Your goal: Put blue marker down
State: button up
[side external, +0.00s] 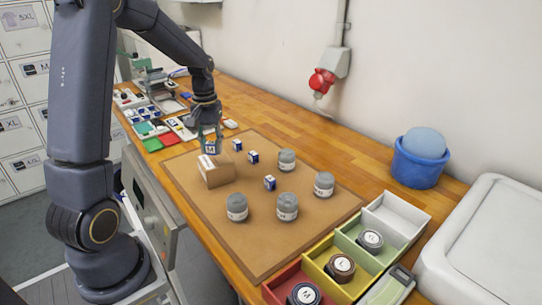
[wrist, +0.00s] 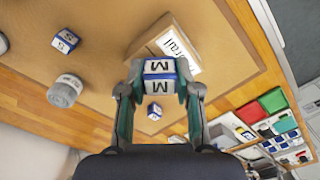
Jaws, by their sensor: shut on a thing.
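My gripper (side external: 210,137) is shut on a blue-and-white cube marked M (side external: 211,148), the blue marker. It holds the cube at the far left part of the brown mat (side external: 215,231), just behind a cardboard box (side external: 218,174). In the wrist view my gripper (wrist: 161,88) has a finger on each side of the cube (wrist: 160,84), whose M faces show. The cardboard box (wrist: 148,45) appears right beyond the cube. I cannot tell whether the cube touches the box or the mat.
Three similar cubes stand on the mat, one nearby (side external: 237,145), others farther right (side external: 253,157) (side external: 270,182). Several grey jars (side external: 287,206) stand to the right. Coloured bins (side external: 318,262) are at the front right. Cards and small items (side external: 153,129) lie left of the mat.

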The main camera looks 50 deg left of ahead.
aim_at(216, 164)
jog(key=shift+w+a+f, duration=0.1)
jog(key=shift+w+f, duration=0.1)
jog(key=shift+f, duration=0.15)
jog(key=shift+w+f, duration=0.15)
jog(key=shift+f, duration=1.45)
jog(key=shift+f, duration=0.1)
jog(key=o, duration=0.7)
jog(key=shift+o, duration=0.2)
